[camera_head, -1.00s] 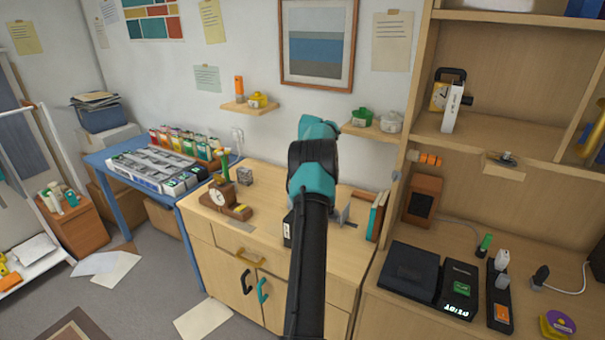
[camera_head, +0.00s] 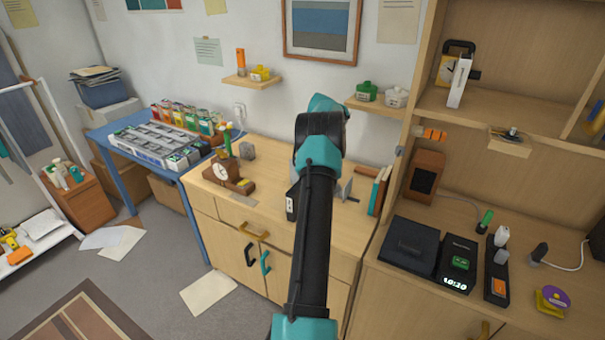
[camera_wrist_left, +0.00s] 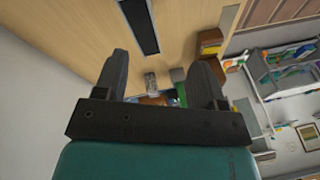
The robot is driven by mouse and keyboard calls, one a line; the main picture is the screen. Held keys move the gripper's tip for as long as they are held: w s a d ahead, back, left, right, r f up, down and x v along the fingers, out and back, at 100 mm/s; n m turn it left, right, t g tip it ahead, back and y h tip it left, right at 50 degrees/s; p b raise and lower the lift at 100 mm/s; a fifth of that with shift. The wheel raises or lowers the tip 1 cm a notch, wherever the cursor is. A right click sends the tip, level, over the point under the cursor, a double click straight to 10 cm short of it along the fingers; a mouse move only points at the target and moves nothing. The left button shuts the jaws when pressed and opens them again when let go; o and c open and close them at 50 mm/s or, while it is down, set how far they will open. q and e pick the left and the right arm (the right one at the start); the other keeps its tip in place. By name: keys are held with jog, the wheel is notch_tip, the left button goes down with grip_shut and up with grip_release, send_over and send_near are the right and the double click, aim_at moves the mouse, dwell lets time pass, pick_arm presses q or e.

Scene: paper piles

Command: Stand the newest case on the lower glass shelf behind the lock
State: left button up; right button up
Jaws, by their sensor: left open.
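I cannot single out the newest case or a glass shelf. Several grey cases lie in a tray (camera_head: 140,155) on the blue table at the left. A thin white upright item (camera_head: 459,82) stands on the wooden shelf at the upper right, in front of a yellow thing with a black, shackle-like loop (camera_head: 459,47). One teal and black arm of mine reaches over the wooden cabinet; its fingers are hidden in the head view. In the left wrist view my left gripper (camera_wrist_left: 162,62) is open, with nothing seen between its fingers. My right gripper is not in view.
A clock on a wooden stand (camera_head: 222,172) and upright books (camera_head: 379,191) are on the cabinet top (camera_head: 265,190). A black box (camera_head: 408,260) and a digital display (camera_head: 458,266) occupy the right desk. Papers lie on the floor.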

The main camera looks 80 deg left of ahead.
pick_arm(q)
jog(key=w+d+f+m+g+y, duration=0.1)
jog(key=w+d+m+g+y, duration=0.2)
jog(key=m, duration=1.3)
jog(key=w+d+f+m+g+y, duration=0.2)
jog(key=w+m+y, duration=0.3)
jog(key=m, duration=1)
jog(key=shift+w+d+m+g, duration=0.2)
jog(key=shift+d+m+g, duration=0.2)
jog(key=shift+d+g, duration=0.3)
jog(key=shift+a, duration=0.1)
jog(key=x, duration=0.7)
jog(key=shift+r, duration=0.1)
jog(key=shift+x, duration=2.55)
jog(key=shift+s, duration=0.1)
